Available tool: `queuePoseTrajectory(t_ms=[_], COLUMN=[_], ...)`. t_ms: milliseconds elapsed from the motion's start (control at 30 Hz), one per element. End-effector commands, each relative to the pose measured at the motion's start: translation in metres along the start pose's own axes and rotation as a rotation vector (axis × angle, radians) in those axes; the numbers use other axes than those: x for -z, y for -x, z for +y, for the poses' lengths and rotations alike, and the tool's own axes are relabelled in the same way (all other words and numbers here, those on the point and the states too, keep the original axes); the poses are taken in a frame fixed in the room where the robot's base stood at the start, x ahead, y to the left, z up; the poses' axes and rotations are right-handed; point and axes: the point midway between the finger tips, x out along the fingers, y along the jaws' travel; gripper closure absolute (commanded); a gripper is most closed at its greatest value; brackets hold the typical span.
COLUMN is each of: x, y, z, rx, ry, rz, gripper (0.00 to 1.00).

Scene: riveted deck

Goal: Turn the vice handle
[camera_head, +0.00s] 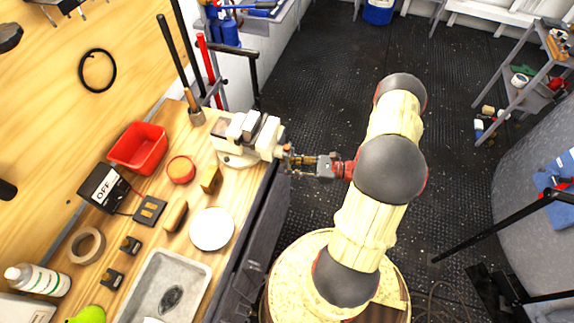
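The vice (243,137) is a cream-white block with dark jaws, standing at the right edge of the wooden workbench. Its screw end points right, over the edge, toward my arm. The vice handle (287,152) shows as a small part at that end, partly hidden by my gripper. My gripper (300,162) is at the handle, with its fingers pointing left toward the vice. The fingers overlap the handle in this view. I cannot tell whether they are closed on it or only around or beside it.
The workbench (227,188) holds a red bin (138,147), a white disc (211,229), a metal tray (139,306), a tape roll (87,246) and an OFF box (103,187). A shelf rack (518,97) stands at the right. The dark floor (335,60) behind my arm is mostly clear.

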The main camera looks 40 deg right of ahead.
Motion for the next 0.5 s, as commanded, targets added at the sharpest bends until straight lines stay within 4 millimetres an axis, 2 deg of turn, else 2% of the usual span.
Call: queuePoseTrajectory(t_ms=[500], x=[0.0001], y=[0.0003], z=[0.0001], rx=[0.0], ry=[0.0], rz=[0.0], gripper=[1.0])
